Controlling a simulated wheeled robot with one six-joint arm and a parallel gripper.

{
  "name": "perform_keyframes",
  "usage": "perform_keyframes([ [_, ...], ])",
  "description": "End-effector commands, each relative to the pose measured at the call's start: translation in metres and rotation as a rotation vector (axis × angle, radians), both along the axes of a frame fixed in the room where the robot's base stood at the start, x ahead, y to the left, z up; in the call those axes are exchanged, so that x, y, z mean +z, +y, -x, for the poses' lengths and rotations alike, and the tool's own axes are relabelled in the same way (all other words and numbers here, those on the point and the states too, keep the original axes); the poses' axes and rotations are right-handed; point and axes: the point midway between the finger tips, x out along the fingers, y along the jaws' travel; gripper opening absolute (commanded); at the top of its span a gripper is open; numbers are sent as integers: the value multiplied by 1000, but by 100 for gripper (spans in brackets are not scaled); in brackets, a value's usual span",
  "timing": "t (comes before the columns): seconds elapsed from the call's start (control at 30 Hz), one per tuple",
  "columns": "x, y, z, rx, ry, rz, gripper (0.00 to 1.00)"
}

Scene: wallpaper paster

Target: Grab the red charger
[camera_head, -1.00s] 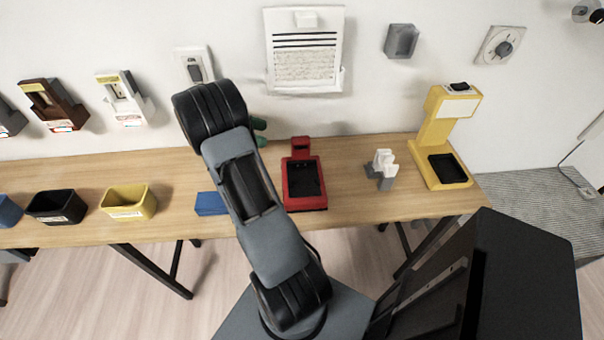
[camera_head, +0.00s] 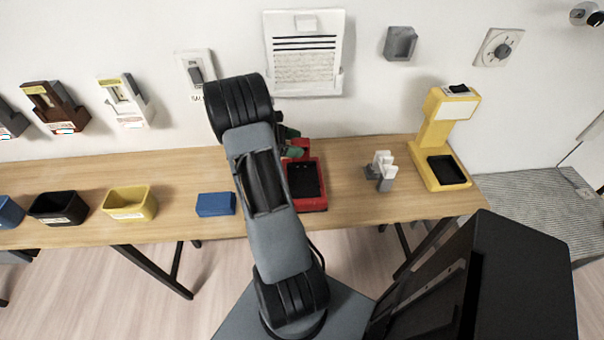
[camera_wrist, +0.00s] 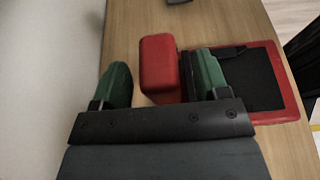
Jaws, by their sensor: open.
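The red charger (camera_head: 322,180) stands on the wooden table, with a flat base, a dark inset and a raised red block at its back. My arm covers its left part in the head view. In the wrist view its raised red block (camera_wrist: 158,66) lies between the two green fingers of my gripper (camera_wrist: 163,80), closer to the right finger. The dark inset (camera_wrist: 250,78) of the base lies to the right. My gripper also shows in the head view (camera_head: 291,142), at the back of the charger. It is open. I cannot tell whether a finger touches the block.
A blue block (camera_head: 215,204), a yellow bin (camera_head: 150,205) and a black bin (camera_head: 57,208) are to the left on the table (camera_head: 345,200). A small white and grey object (camera_head: 382,172) and a yellow stand (camera_head: 436,130) are to the right. The wall is close behind.

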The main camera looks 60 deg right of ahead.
Motion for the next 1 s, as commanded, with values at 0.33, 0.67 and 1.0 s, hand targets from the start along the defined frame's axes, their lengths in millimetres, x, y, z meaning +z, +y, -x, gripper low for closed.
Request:
perform_keyframes([
  [0.33, -6, -10, 14, 1, 0, 0, 68],
  [0.67, -6, -10, 14, 0, 0, 0, 39],
  [1.0, -6, -10, 14, 0, 0, 0, 7],
])
